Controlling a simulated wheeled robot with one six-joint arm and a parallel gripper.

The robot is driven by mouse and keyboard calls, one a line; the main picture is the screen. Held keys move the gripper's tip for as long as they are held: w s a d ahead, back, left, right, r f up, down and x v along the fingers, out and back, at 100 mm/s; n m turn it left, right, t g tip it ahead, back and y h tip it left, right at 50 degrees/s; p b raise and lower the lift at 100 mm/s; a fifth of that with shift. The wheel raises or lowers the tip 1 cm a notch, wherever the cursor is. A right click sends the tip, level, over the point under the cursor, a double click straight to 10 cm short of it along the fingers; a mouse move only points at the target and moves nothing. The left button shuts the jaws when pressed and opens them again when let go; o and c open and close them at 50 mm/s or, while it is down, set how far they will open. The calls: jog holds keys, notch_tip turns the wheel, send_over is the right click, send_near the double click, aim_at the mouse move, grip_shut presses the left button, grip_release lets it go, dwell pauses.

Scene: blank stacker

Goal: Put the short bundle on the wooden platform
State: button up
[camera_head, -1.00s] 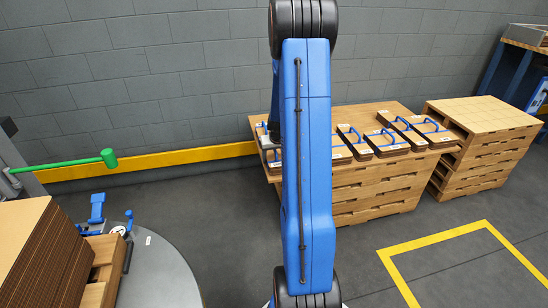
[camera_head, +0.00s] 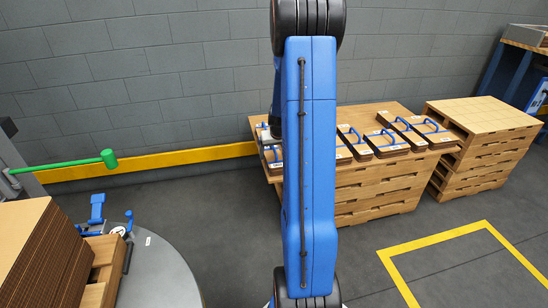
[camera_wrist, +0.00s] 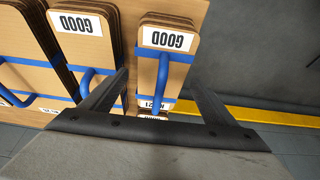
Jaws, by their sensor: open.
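In the wrist view, my gripper (camera_wrist: 158,80) is open, its two dark fingers on either side of a narrow brown bundle (camera_wrist: 170,22) with a white GOOD label, blue strap and blue handle. The fingers do not visibly grip it. A wider, similar bundle (camera_wrist: 78,50) lies to its left. In the head view, a small bundle (camera_head: 274,160) shows at the left end of the row, beside my arm. My gripper is mostly hidden there. I cannot tell for sure which bundle is the short one. A lower wooden platform (camera_head: 480,112) with a bare top stands on the right.
Several blue-handled bundles (camera_head: 385,142) lie in a row on a wooden stack (camera_head: 375,184). A grey block wall is close behind it. A yellow floor outline (camera_head: 432,241) surrounds free floor at the front right. A green mallet-like part (camera_head: 108,159) and stacked brown sheets (camera_head: 45,255) are at the left.

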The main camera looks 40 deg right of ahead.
jog(key=v, duration=0.8)
jog(key=shift+r, duration=0.3)
jog(key=s+a+r+n, duration=0.15)
jog(key=a+r, duration=0.25)
jog(key=a, duration=0.4)
jog(key=s+a+r+n+y, duration=0.1)
jog(key=s+a+r, duration=0.25)
jog(key=a, duration=0.45)
jog(key=s+a+r+n, duration=0.1)
jog(key=a+r, duration=0.4)
jog(key=a, duration=0.3)
jog(key=s+a+r+n, duration=0.1)
jog(key=s+a, duration=0.6)
jog(key=s, duration=0.3)
jog(key=s+a+r+n+y, duration=0.1)
jog(key=s+a, duration=0.7)
jog(key=s, duration=0.2)
jog(key=shift+n+t, duration=0.35)
jog(key=shift+t, duration=0.05)
